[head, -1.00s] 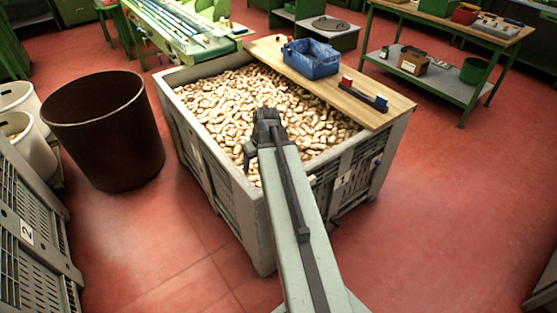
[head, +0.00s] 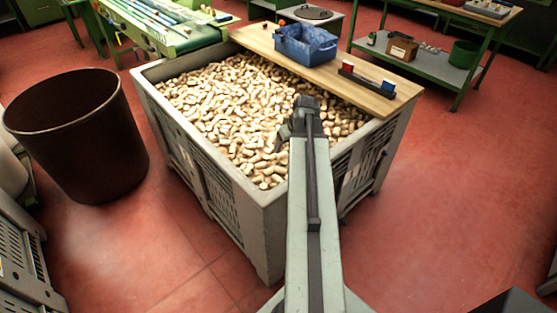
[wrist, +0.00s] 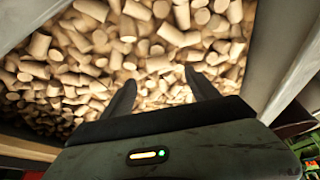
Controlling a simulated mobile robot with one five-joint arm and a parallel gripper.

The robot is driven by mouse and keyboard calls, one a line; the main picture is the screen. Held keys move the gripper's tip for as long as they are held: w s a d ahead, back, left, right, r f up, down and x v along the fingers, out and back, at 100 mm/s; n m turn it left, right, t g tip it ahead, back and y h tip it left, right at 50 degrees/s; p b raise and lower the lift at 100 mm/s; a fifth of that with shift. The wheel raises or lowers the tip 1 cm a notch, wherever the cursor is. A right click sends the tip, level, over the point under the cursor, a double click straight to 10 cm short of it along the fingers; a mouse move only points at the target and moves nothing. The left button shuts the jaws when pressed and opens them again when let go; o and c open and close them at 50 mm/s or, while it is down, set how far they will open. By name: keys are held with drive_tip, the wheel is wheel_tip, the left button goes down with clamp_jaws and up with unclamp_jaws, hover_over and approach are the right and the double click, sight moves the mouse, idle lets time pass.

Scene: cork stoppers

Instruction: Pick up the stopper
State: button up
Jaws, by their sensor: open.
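Many cork stoppers (head: 225,100) fill a large grey crate (head: 262,200). They are pale tan cylinders lying in a jumbled heap, and which single one is meant cannot be told. My gripper (head: 296,115) is over the crate's near right part, above the corks. In the wrist view my gripper (wrist: 163,88) shows two dark fingers spread apart, with loose corks (wrist: 130,62) below and beyond them. Nothing is held between the fingers. The exact height of the fingertips above the corks is hard to tell.
A wooden board (head: 375,95) lies across the crate's far right side, bearing a blue bin (head: 305,46) and a dark holder (head: 366,83) with red and blue items. A dark brown barrel (head: 78,140) stands to the left. A green conveyor (head: 165,30) meets the far rim.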

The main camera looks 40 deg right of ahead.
sight(283, 155)
drive_tip(key=b+x, duration=0.8)
drive_tip(key=x, duration=0.1)
drive_tip(key=shift+d+f, duration=0.2)
drive_tip(key=shift+r, duration=0.25)
drive_tip(key=c, duration=1.4)
wheel_tip(283, 155, up, 10)
drive_tip(key=p, duration=1)
drive_tip(key=shift+p, duration=0.4)
